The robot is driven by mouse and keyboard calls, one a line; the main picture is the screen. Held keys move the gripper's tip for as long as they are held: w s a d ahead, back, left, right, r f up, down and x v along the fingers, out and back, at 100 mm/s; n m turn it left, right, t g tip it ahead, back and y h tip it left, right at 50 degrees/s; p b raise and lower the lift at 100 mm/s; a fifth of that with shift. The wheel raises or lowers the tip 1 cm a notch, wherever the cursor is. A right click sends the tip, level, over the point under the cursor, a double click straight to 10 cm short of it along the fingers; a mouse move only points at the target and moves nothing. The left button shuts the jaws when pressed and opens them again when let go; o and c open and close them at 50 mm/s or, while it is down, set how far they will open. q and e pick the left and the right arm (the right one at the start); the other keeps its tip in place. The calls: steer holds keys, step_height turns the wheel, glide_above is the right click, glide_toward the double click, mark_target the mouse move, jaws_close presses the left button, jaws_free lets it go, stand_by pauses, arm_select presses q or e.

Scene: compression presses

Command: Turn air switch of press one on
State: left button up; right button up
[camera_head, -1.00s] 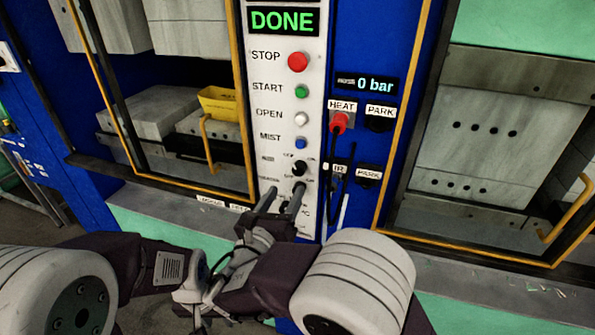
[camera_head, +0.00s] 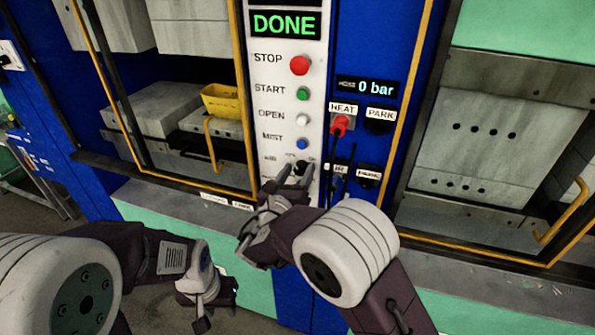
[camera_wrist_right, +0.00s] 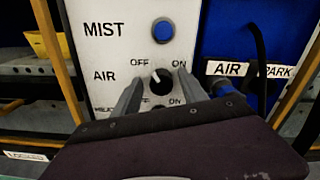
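The air switch (camera_wrist_right: 160,82) is a black round knob with a white pointer mark, beside the AIR label on the white control panel (camera_head: 285,75). Its pointer leans up and left, toward OFF. My right gripper (camera_wrist_right: 159,92) is open, with one finger on each side of the knob; I cannot tell whether they touch it. In the head view my right gripper (camera_head: 294,174) covers part of the knob and the panel's lower end. My left gripper (camera_head: 203,305) hangs low, away from the panel, and its fingers are unclear.
A blue MIST button (camera_wrist_right: 162,30) sits above the switch. The press display (camera_head: 285,24) reads DONE and the pressure display (camera_head: 367,87) reads 0 bar. Yellow-edged press doors flank the panel.

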jaws_close()
steer(key=shift+f+b, duration=0.15)
steer(key=shift+b, duration=0.45)
steer(key=m+b, duration=0.5)
steer(key=b, duration=0.2)
steer(key=m+b, duration=0.5)
steer(key=b, duration=0.3)
steer(key=shift+s+d+f, duration=0.1)
steer(key=shift+d+f, duration=0.05)
steer(key=shift+d, duration=0.05)
steer(key=shift+r+m+b, duration=0.2)
steer(key=shift+m+b, duration=0.8)
steer(key=shift+b, duration=0.5)
steer(key=shift+o, duration=1)
jaws_free()
